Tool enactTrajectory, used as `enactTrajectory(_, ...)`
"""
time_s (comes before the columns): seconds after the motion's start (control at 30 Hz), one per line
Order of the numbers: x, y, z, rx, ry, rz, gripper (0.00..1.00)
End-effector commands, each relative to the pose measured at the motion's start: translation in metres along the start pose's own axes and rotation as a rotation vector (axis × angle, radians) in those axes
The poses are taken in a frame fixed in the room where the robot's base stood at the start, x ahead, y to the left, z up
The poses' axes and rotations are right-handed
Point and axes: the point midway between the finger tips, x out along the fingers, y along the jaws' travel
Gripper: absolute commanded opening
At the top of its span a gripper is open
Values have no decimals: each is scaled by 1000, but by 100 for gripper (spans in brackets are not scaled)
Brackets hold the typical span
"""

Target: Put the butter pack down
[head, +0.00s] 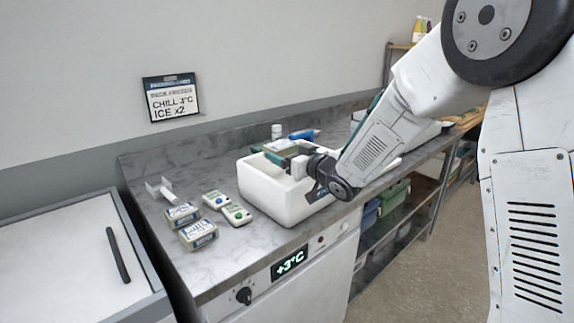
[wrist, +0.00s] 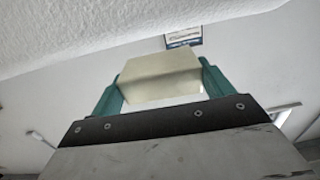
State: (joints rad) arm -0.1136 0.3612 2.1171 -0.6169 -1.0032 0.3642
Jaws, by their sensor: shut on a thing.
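My gripper (head: 281,153) is at the open top of a white foam box (head: 277,199) on the grey counter. In the wrist view its two teal fingers are shut on a pale, cream-coloured butter pack (wrist: 162,78), one finger on each side. In the head view I cannot clearly make out the held pack. White foam (wrist: 70,25) fills the upper left of the wrist view, close to the fingers. The inside of the box is mostly hidden from the head view.
Two labelled packs (head: 198,234) and two white devices with coloured buttons (head: 236,213) lie left of the box. A white T-shaped item (head: 162,190) lies behind them. A small white bottle (head: 276,131) and a blue tool (head: 303,135) are behind the box.

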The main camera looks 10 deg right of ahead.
Motion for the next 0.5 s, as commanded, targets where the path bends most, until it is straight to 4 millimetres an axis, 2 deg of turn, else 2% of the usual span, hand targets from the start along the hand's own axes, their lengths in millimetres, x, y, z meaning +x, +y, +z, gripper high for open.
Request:
enactTrajectory(0.13,2,2,8,2,0,1,45)
enactTrajectory(0.33,1,3,34,2,-2,2,45)
enactTrajectory(0.5,1,3,35,0,1,3,45)
